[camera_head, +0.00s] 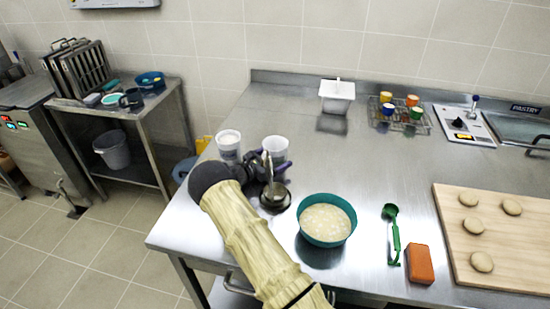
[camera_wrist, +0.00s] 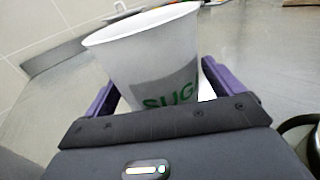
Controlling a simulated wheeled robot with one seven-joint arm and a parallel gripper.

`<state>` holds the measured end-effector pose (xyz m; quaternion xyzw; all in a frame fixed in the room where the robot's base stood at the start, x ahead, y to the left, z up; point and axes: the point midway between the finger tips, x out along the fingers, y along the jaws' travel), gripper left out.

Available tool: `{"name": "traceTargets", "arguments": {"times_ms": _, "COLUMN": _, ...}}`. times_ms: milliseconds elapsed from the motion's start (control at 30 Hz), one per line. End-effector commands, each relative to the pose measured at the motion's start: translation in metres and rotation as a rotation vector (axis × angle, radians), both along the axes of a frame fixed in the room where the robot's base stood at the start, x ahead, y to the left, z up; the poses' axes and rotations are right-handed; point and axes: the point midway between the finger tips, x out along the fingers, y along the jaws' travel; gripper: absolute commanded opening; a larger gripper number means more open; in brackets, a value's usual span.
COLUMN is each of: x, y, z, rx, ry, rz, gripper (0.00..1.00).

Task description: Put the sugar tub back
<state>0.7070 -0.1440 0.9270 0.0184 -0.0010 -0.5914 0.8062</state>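The white sugar tub (camera_wrist: 150,62), with green letters "SUG" showing, stands between the purple fingers of my gripper (camera_wrist: 165,92) in the wrist view. It appears tilted there. In the head view I take it to be the right-hand white tub (camera_head: 275,148), at the left part of the steel counter. My gripper also shows there (camera_head: 266,164), beside the tub's lower part. The fingers flank the tub closely; whether they press on it is unclear. The tub's base is partly hidden by my gripper.
Another white tub (camera_head: 229,145) stands just left, near the counter's left edge. A dark round item (camera_head: 275,197) and a teal bowl (camera_head: 327,220) are close in front. The counter's centre is clear.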

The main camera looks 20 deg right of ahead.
Motion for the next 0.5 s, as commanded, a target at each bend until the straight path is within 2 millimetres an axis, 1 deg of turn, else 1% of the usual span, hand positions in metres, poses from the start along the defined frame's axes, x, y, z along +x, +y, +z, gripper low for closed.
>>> {"name": "traceTargets", "arguments": {"times_ms": 200, "x": 0.000, "y": 0.000, "z": 0.001, "rx": 0.000, "ry": 0.000, "rz": 0.000, "gripper": 0.92}}
{"name": "traceTargets", "arguments": {"times_ms": 333, "x": 0.000, "y": 0.000, "z": 0.006, "rx": -0.001, "ry": 0.000, "rz": 0.000, "gripper": 0.92}}
{"name": "traceTargets", "arguments": {"times_ms": 500, "x": -0.006, "y": 0.022, "z": 0.003, "rx": 0.000, "ry": -0.001, "rz": 0.004, "gripper": 0.92}}
